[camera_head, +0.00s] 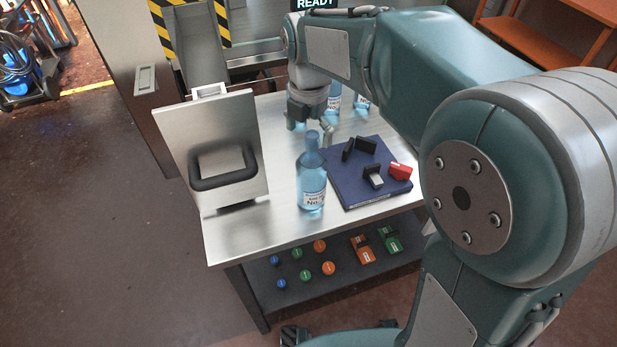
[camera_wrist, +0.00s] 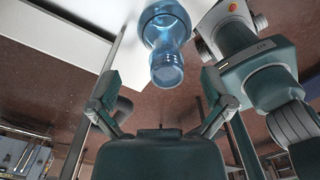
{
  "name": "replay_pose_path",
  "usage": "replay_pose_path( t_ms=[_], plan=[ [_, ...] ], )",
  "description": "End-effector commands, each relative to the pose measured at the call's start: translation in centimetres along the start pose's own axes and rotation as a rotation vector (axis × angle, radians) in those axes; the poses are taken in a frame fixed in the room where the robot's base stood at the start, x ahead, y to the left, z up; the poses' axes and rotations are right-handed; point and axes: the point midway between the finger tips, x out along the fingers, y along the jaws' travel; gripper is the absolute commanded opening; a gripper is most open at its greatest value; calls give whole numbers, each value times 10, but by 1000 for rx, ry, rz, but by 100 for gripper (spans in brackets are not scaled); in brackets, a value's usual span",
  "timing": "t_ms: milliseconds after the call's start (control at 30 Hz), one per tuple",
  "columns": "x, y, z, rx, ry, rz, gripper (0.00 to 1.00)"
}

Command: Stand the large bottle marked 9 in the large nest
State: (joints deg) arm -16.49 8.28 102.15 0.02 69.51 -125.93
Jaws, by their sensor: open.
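A clear blue bottle (camera_head: 312,180) stands upright near the front of the steel table; its white label reads "No." with a digit too small to be sure of. Two more blue bottles, one (camera_head: 334,103) partly behind my wrist and another (camera_head: 362,98) beside it, stand farther back. My gripper (camera_head: 313,128) is open above the table, by the front bottle's neck. In the wrist view a blue bottle (camera_wrist: 166,40) lies ahead of my open gripper (camera_wrist: 160,95), its neck pointing between the fingers; contact does not show. I cannot make out the large nest.
A dark blue pad (camera_head: 350,190) holds black and red blocks right of the front bottle. The lower shelf (camera_head: 345,278) carries coloured knobs and blocks. A striped machine frame (camera_head: 160,25) stands behind.

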Motion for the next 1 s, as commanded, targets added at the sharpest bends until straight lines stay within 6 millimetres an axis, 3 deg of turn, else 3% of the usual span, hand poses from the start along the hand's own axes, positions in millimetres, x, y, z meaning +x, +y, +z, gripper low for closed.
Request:
replay_pose_path(
  t_ms=[300, 567, 800, 1000],
  plan=[
    [44, 0, -1, 1, 1, -2, 100],
    [47, 1, -2, 1, 0, -1, 100],
    [47, 0, -1, 1, 1, 0, 0],
    [47, 0, -1, 2, 1, -2, 0]
  ],
)
